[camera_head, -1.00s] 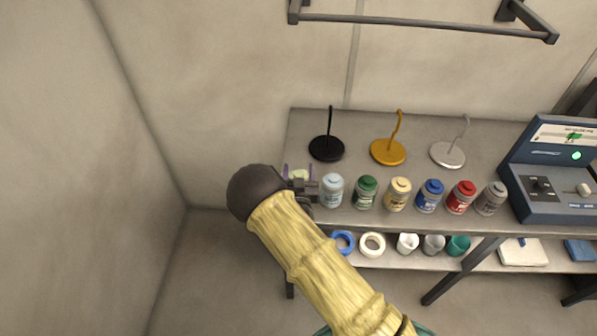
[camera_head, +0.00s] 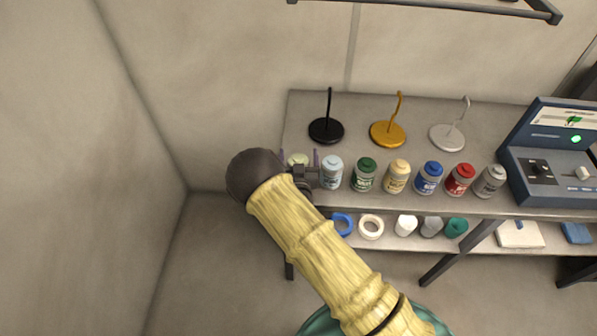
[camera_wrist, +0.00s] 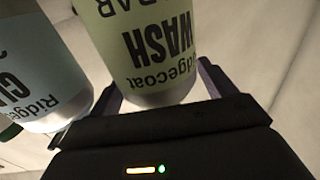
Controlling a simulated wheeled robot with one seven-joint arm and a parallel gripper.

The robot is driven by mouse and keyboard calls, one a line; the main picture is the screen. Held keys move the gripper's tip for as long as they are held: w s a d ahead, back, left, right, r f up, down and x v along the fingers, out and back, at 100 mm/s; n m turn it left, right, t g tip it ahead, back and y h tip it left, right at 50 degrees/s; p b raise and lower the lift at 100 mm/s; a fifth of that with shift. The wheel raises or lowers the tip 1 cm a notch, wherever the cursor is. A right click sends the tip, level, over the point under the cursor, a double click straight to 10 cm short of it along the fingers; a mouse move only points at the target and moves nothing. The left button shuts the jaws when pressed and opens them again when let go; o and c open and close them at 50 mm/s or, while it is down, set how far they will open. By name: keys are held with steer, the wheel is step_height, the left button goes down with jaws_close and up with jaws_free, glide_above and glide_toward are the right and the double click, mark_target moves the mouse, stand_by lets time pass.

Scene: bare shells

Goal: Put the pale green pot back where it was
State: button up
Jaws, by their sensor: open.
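The pale green pot (camera_wrist: 150,45) stands between the two fingers of my gripper (camera_wrist: 160,95) in the wrist view, with "WASH" on its label. In the head view only the top of the pale green pot (camera_head: 298,159) shows, at the left end of the row on the upper shelf. My gripper (camera_head: 300,160) is open around the pot, a finger on each side. My arm's wrist hides the pot's lower part in the head view, so I cannot tell there how its base meets the shelf.
A light blue pot (camera_head: 332,173) stands close to the right; it also shows in the wrist view (camera_wrist: 45,75). Several more pots, such as the green one (camera_head: 364,175), continue the row. Three hook stands, including a black one (camera_head: 326,131), stand behind. A blue-grey machine (camera_head: 550,165) is at right.

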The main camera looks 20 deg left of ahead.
steer(key=b+v, duration=0.4)
steer(key=v, duration=0.7)
steer(key=shift+s, duration=0.3)
steer(key=shift+w+d+r, duration=0.1)
steer(key=w+d+m+g+h, duration=0.1)
steer(key=d, duration=0.1)
steer(key=w+d+r+m+g+h, duration=0.1)
steer(key=w+d, duration=0.1)
steer(key=d, duration=0.1)
steer(key=w+d+m+g+h, duration=0.1)
steer(key=w+d+h, duration=0.1)
steer(key=shift+w+d+r+g, duration=0.15)
steer(key=shift+w+d+g, duration=0.15)
steer(key=shift+g, duration=0.1)
steer(key=s+d+r+g, duration=0.3)
steer(key=s+d, duration=0.2)
steer(key=d, duration=0.3)
steer(key=s+d+r+g+h, duration=0.1)
steer(key=s+d+r+g, duration=0.3)
steer(key=d, duration=0.3)
steer(key=s+d+r+g, duration=0.3)
steer(key=s+d, duration=0.3)
steer(key=d, duration=0.2)
steer(key=shift+s+d+r+m+g+h, duration=0.3)
steer(key=shift+s+r+g, duration=0.1)
steer(key=shift+r, duration=0.35)
